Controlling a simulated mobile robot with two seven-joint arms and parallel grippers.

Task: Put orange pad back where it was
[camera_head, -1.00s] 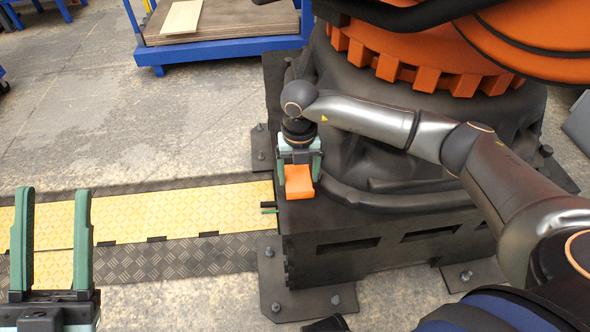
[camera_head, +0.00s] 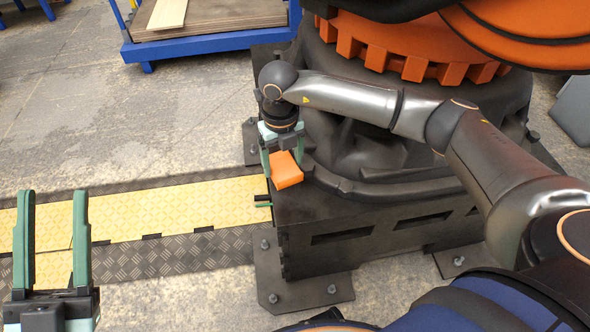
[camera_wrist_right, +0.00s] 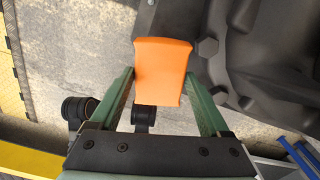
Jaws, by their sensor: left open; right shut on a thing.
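The orange pad (camera_head: 286,170) is at the near left corner of the black robot base in the head view. My right gripper (camera_head: 282,160) is shut on it and holds it tilted, close to the base's top edge. In the right wrist view the orange pad (camera_wrist_right: 163,72) sits between the two green fingers of my right gripper (camera_wrist_right: 165,88). Whether the pad touches the base cannot be told. My left gripper (camera_head: 52,205) is open and empty at the lower left, with its fingers apart.
The black robot base (camera_head: 350,225) has bolted foot plates (camera_head: 305,290) on the floor. A yellow and dark cable ramp (camera_head: 160,215) runs to its left side. A blue cart (camera_head: 210,40) stands behind. A large orange robot body (camera_head: 400,45) rises over the base. Bare floor lies to the left.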

